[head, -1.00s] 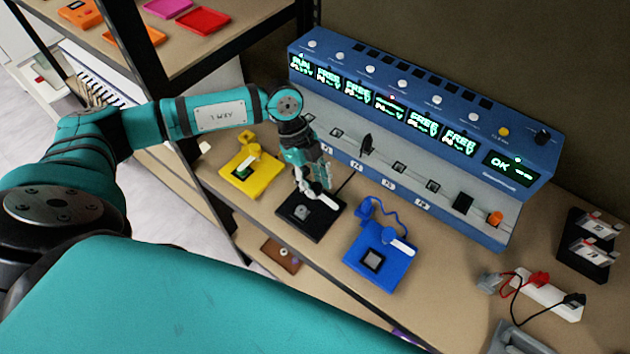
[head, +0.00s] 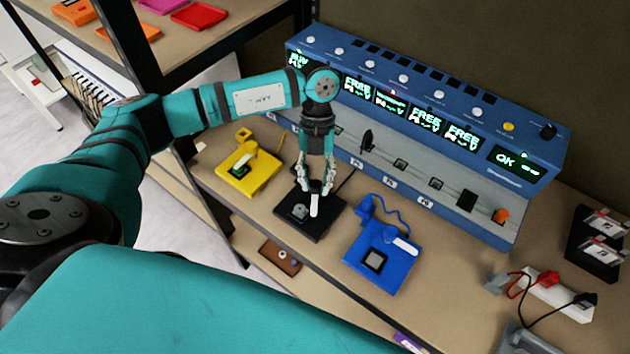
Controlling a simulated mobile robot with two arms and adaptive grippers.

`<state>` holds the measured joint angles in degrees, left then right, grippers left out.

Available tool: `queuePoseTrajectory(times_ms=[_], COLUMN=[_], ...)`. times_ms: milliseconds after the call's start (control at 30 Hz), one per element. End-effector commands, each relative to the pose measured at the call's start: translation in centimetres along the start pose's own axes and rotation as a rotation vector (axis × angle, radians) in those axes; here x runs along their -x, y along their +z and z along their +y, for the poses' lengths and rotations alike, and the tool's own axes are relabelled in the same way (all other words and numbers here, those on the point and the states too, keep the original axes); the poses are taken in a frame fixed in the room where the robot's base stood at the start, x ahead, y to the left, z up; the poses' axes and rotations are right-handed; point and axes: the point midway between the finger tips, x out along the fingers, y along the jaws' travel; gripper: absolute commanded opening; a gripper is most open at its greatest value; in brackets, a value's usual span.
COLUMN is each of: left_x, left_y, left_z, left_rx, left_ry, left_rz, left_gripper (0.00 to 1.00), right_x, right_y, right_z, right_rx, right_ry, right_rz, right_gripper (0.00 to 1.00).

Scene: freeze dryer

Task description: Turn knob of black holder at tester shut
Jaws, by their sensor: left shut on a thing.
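The black holder (head: 317,228) lies flat on the bench in front of the blue tester (head: 478,183), between a yellow holder and a blue holder. A grey round part (head: 299,211) sits on its left side. A white knob or lever (head: 314,205) stands on its right side, pointing toward the front. My left gripper (head: 315,187) points down over the black holder. Its fingers are closed around the upper end of the white knob, hiding that end. My right gripper is not in view.
The yellow holder (head: 262,179) is close on the left and the blue holder (head: 402,267) close on the right. Red and black leads (head: 530,287) and a black rack (head: 590,249) are at the far right. A shelf upright (head: 146,70) stands behind my arm.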

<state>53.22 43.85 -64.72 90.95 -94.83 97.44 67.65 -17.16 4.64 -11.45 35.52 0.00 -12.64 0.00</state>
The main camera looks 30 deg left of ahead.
Motion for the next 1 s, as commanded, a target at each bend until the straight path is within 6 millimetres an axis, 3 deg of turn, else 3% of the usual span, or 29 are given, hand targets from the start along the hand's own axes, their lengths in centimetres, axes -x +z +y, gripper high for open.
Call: queuePoseTrajectory(times_ms=[500,1000], left_x=[0.0,0.2], left_y=[0.1,0.1], left_z=[-0.3,-0.3], left_rx=[-0.399,-0.542], left_ry=[0.163,0.223], left_rz=[-0.007,-0.007], left_gripper=[0.0,0.0], right_x=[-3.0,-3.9], right_y=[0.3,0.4], right_z=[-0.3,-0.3], right_rx=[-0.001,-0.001], right_ry=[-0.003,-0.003], right_rz=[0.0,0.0], right_gripper=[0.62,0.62])
